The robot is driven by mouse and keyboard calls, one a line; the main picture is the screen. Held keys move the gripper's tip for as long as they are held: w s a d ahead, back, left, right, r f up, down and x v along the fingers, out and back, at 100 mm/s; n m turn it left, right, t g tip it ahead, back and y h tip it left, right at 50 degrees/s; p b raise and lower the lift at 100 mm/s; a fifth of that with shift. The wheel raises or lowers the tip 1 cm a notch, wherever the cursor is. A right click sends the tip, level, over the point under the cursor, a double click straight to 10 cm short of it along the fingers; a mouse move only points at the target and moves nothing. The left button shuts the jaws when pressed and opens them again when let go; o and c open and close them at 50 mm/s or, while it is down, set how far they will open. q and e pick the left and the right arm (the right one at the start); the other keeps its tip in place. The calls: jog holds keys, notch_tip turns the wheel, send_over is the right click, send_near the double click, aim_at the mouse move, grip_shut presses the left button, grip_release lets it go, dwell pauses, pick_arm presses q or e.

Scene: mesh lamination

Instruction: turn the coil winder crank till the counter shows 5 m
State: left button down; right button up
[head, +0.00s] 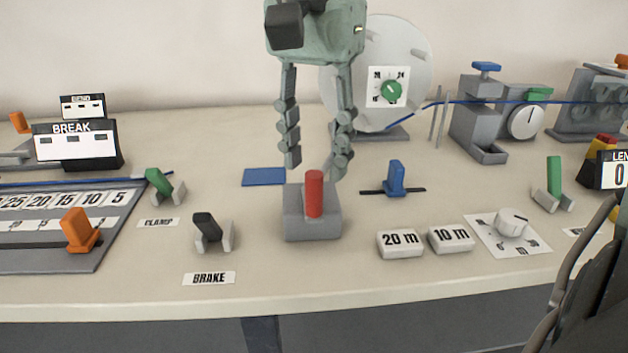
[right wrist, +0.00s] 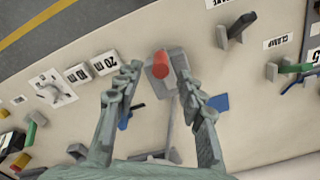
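A red upright handle (head: 314,193) stands on a grey block (head: 296,226) near the table's front, in the middle of the head view. In the right wrist view the red handle (right wrist: 161,62) also shows on its block. My right gripper (head: 315,168) comes down from above, open, with its fingers apart behind the handle; nothing is between them that I can see held. Whether a finger touches the handle I cannot tell. A counter (head: 614,171) marked "LEN..." is cut by the right edge; a 0 shows. My left gripper is not in view.
A brake lever (head: 208,229) and green clamp lever (head: 160,184) stand left. "20 m" (head: 400,242) and "10 m" (head: 450,237) buttons and a white dial (head: 511,222) stand right. A blue slider (head: 395,178), blue plate (head: 263,177) and large pale disc (head: 412,50) are behind.

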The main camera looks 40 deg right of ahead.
aim_at(315, 188)
notch_tip(315, 188, down, 5)
jog(key=shift+f, duration=0.1)
dwell(0.3)
grip_shut()
